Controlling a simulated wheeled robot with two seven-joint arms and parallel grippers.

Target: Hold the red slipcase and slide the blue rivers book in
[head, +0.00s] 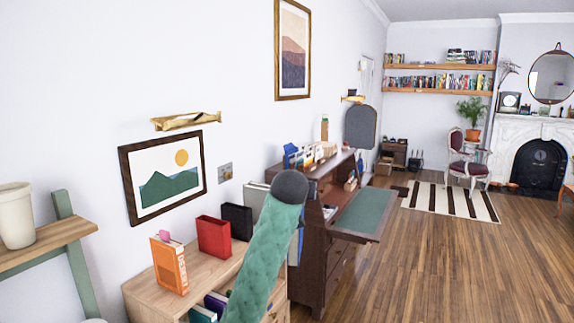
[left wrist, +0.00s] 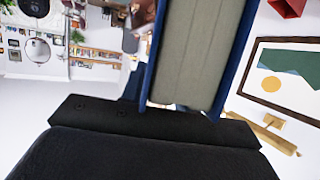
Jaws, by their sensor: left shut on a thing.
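My left gripper (left wrist: 158,122) fills the lower part of the left wrist view as dark jaws. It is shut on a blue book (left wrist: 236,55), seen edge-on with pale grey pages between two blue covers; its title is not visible. The red slipcase (head: 214,237) stands upright on the wooden cabinet in the head view, between an orange book and a black slipcase. A red corner, likely the same slipcase (left wrist: 287,7), shows at the top right of the left wrist view, apart from the book. My left gripper is not clearly visible in the head view. My right gripper is in neither view.
On the cabinet (head: 143,287) stand the orange book (head: 170,265), the black slipcase (head: 237,221) and several books lower down. A framed landscape (head: 163,177) hangs above. A dark writing desk (head: 318,225) stands beyond. A cup (head: 15,215) sits on a shelf at left.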

